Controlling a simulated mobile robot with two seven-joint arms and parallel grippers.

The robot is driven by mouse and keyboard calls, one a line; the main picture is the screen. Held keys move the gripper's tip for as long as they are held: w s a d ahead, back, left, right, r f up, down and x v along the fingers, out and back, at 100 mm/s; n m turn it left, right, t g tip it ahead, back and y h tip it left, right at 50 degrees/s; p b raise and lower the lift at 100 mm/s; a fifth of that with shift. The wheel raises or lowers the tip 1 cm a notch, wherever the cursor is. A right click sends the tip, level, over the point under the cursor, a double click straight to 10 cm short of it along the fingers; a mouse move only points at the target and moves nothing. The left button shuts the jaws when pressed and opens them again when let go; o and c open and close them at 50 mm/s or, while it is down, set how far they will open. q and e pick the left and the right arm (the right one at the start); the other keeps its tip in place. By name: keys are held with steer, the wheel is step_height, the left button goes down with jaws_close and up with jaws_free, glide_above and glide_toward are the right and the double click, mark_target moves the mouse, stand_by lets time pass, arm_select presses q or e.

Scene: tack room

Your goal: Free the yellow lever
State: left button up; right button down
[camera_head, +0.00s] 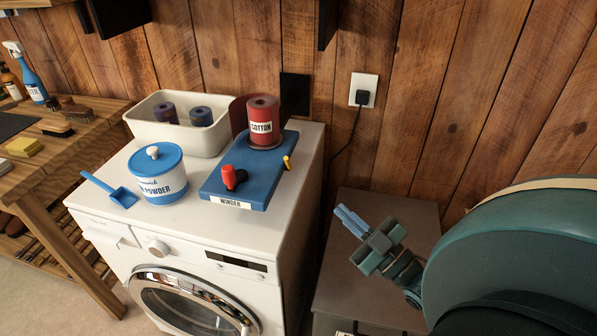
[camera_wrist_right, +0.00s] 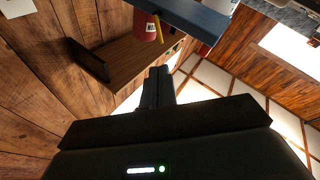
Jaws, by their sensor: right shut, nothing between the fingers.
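The yellow lever (camera_head: 287,162) is a short peg at the right edge of the blue winder board (camera_head: 211,187), which lies on the white washing machine. It also shows near the top of the right wrist view (camera_wrist_right: 158,28). A red roll labelled COTTON (camera_head: 262,122) stands upright on the board's back end. A red knob on a dark crank (camera_head: 229,177) is at its front. My right gripper (camera_head: 347,217) is shut and empty, right of the washing machine and apart from the lever. Its closed fingers show in the right wrist view (camera_wrist_right: 158,86). My left gripper is out of view.
A blue-and-white powder tub (camera_head: 159,186) and blue scoop (camera_head: 122,196) are left of the board. A cream bin (camera_head: 141,129) with dark rolls stands behind. A grey cabinet (camera_head: 362,290) lies below my right gripper. A cord hangs from the wall socket (camera_head: 364,88).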

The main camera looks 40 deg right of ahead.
mark_target(289, 162)
steer(key=b+x, duration=0.2)
steer(key=x, duration=1.1)
steer(key=shift+a+b, duration=0.15)
steer(key=shift+b, duration=0.15)
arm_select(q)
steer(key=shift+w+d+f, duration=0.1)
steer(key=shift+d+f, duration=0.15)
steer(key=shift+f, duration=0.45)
arm_select(e)
steer(key=shift+w+r, duration=0.2)
steer(key=shift+w, duration=0.25)
arm_select(q)
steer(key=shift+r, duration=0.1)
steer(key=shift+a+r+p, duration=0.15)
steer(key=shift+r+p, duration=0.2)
steer(key=shift+p, duration=0.25)
arm_select(e)
steer(key=shift+r+m, duration=0.15)
steer(key=shift+m, duration=0.25)
